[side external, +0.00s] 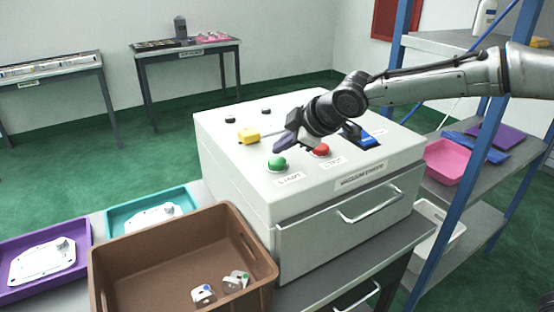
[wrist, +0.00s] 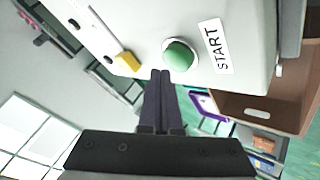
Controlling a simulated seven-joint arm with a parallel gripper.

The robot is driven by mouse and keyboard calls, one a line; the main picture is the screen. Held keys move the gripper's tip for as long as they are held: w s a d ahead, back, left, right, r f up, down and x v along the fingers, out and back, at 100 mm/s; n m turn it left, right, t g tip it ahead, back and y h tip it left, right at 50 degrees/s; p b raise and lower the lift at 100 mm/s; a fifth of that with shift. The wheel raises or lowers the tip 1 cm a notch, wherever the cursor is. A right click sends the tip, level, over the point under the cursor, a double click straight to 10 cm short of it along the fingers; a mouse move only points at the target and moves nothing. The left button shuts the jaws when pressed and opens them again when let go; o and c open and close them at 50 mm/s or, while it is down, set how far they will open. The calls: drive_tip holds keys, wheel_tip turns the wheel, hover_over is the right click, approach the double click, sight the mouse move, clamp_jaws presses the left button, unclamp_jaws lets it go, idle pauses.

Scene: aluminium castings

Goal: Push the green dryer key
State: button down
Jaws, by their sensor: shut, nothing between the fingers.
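The green key (side external: 277,163) is a round domed button in a pale collar on top of the white vacuum dryer (side external: 240,180), beside a label reading START. It also shows in the wrist view (wrist: 179,56), just beyond my fingertips. My gripper (side external: 280,147) is shut and empty, above the dryer's top and close to the green key. In the wrist view its two dark fingers (wrist: 160,74) lie together, with their tips just left of and below the key. I cannot tell the exact gap; no contact shows.
A red button (side external: 320,150) sits right of the green key, and a yellow part (side external: 249,135) behind it. A blue switch (side external: 368,141) lies further right. A brown crate (side external: 130,262) stands in front, with teal (side external: 118,222) and purple (side external: 80,238) trays at left.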

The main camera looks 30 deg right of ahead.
sight(282, 161)
drive_tip(key=shift+f, duration=0.1)
drive_tip(key=shift+f, duration=0.3)
drive_tip(key=shift+f, duration=0.5)
idle(0.8)
drive_tip(key=shift+r, duration=0.9)
drive_tip(key=shift+r, duration=2.5)
